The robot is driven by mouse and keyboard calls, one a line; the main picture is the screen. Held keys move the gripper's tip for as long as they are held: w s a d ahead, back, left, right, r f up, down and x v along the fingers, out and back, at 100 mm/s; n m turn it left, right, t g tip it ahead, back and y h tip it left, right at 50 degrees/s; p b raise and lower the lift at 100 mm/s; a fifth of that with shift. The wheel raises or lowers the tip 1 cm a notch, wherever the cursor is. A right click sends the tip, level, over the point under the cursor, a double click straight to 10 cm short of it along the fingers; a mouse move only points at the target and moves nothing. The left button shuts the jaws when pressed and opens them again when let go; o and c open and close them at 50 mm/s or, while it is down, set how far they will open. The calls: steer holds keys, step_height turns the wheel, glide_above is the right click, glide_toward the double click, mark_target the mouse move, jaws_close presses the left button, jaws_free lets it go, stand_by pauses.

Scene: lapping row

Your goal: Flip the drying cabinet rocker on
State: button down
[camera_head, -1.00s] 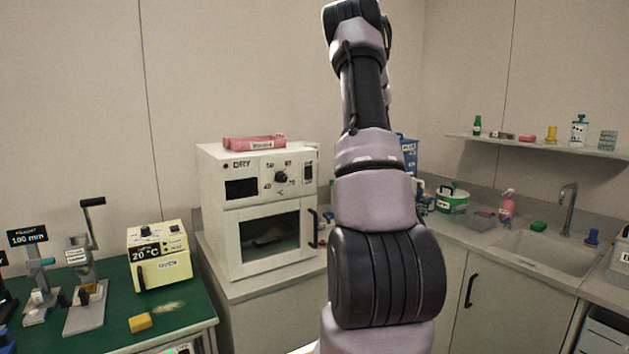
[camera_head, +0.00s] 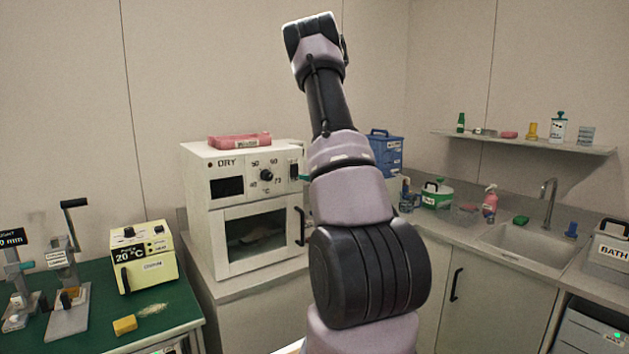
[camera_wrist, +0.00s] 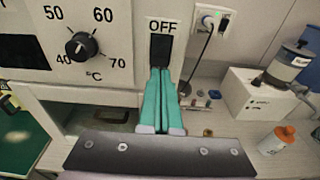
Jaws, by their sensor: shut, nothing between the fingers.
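The drying cabinet (camera_head: 196,215) is a white box marked DRY, with a dark display, a black dial and a glass door. Its dark rocker (camera_head: 293,169) is at the right end of the front panel. In the wrist view the rocker (camera_wrist: 160,50) sits right under the label OFF. My gripper (camera_wrist: 162,72) is shut and empty, its teal fingers pressed together. The fingertips overlap the rocker's lower end in the wrist view; I cannot tell whether they touch it. In the head view my arm hides most of my gripper.
A pink tray (camera_head: 239,141) lies on the cabinet, and a black door handle (camera_head: 300,226) stands out below the panel. A yellow 20 °C unit (camera_head: 146,262) stands at left on the green bench. A socket with a plugged-in cable (camera_wrist: 212,22) is right of the rocker.

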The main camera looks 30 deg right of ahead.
mark_target(296, 175)
steer(key=shift+w+f, duration=0.2)
steer(key=shift+w, duration=1.45)
steer(key=shift+a, duration=0.1)
